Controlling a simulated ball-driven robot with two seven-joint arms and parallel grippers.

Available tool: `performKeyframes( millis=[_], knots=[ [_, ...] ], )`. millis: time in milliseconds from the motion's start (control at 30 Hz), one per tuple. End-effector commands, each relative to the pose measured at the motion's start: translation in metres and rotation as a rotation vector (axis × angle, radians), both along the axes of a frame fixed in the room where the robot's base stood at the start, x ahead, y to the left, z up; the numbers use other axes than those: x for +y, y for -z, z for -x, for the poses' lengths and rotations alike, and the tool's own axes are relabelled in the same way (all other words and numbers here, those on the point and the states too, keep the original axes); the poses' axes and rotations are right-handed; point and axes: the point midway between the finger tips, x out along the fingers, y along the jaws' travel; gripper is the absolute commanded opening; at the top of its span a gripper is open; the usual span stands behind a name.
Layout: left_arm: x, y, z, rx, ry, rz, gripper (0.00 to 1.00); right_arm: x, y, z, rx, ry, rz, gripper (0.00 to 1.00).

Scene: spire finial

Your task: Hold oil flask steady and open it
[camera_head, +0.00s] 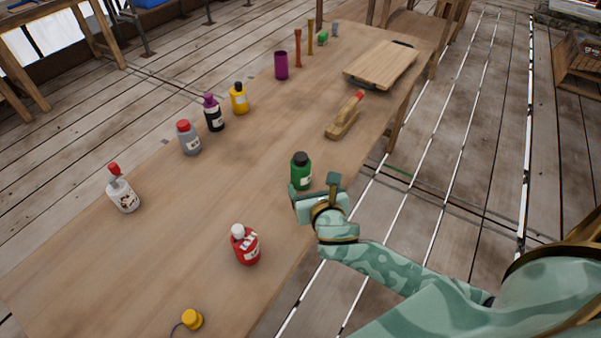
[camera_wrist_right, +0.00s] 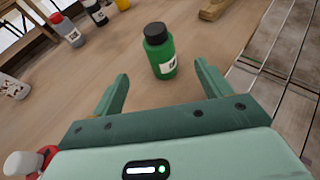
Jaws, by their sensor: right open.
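A green flask with a black cap (camera_head: 301,172) stands upright near the right edge of the wooden table. It also shows in the right wrist view (camera_wrist_right: 160,55), with a white label on its side. My right gripper (camera_head: 313,187) is open and empty just on the near side of this flask. In the right wrist view its two fingers (camera_wrist_right: 163,72) point at the flask, which stands between their lines at or just beyond the tips, with no clear contact. Several other bottles stand on the table, and I cannot read which label says oil. My left gripper is not in view.
A red bottle with a white cap (camera_head: 246,246) stands nearer. White (camera_head: 123,195), grey (camera_head: 189,140), black (camera_head: 214,118) and yellow (camera_head: 239,101) bottles line the left side. A wooden tool (camera_head: 343,122) and a board (camera_head: 381,65) lie beyond. The table's middle is clear.

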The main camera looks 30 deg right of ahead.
Motion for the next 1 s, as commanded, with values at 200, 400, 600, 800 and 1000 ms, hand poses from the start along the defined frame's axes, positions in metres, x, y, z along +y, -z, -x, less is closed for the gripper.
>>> performKeyframes(
  millis=[200, 400, 600, 800, 1000],
  knots=[
    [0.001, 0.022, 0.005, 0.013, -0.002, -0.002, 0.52, -0.013, 0.026, -0.050, 0.000, 0.003, -0.002, 0.77],
    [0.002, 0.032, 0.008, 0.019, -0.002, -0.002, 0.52, -0.020, 0.037, -0.078, 0.001, 0.003, -0.005, 0.77],
    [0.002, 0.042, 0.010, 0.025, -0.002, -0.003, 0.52, -0.024, 0.047, -0.094, 0.001, 0.004, -0.007, 0.77],
    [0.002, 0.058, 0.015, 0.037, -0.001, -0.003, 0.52, -0.030, 0.062, -0.121, 0.002, 0.005, -0.007, 0.77],
    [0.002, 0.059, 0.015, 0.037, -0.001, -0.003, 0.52, -0.032, 0.062, -0.128, 0.001, 0.003, -0.007, 0.77]
  ],
)
